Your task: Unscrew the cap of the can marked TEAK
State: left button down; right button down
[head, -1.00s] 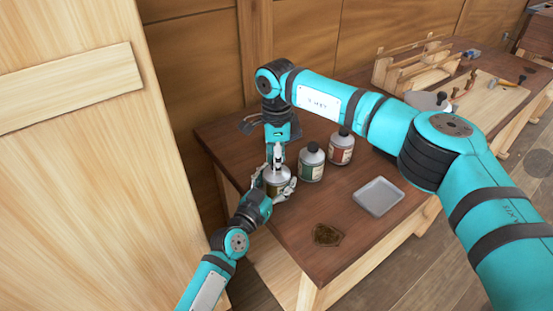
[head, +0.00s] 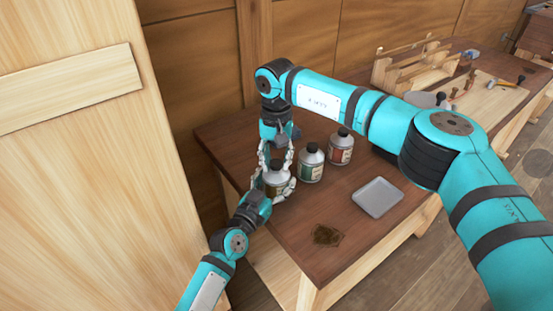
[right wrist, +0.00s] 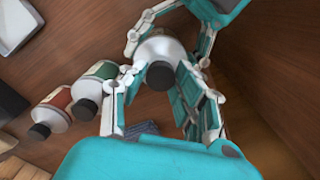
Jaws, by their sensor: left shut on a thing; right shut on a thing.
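A grey metal can (head: 277,180) with a black cap (head: 276,165) stands upright at the left end of the dark table. Its label is mostly hidden and I cannot read it. My left gripper (head: 277,190) is shut around the can's body from the front left. My right gripper (head: 277,160) points down from above with a finger on each side of the black cap and is shut on it. In the right wrist view the cap (right wrist: 160,75) shows between its fingers, and the can's shoulder (right wrist: 162,48) lies beyond.
A green-labelled can (head: 311,165) and a red-labelled can (head: 341,147), both black-capped, stand just right of the held can. A grey tray (head: 378,197) lies farther right. A dark stain (head: 326,235) marks the front. Wooden panelling (head: 190,60) rises behind.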

aim_at(276, 163)
pick_arm(q)
jog(key=shift+f, duration=0.1)
pick_arm(e)
jog(key=shift+r, duration=0.15)
jog(key=shift+r, duration=0.9)
jog(key=shift+r, duration=2.05)
pick_arm(q)
jog(key=shift+c, duration=0.4)
grip_release()
jog(key=shift+s, duration=0.1)
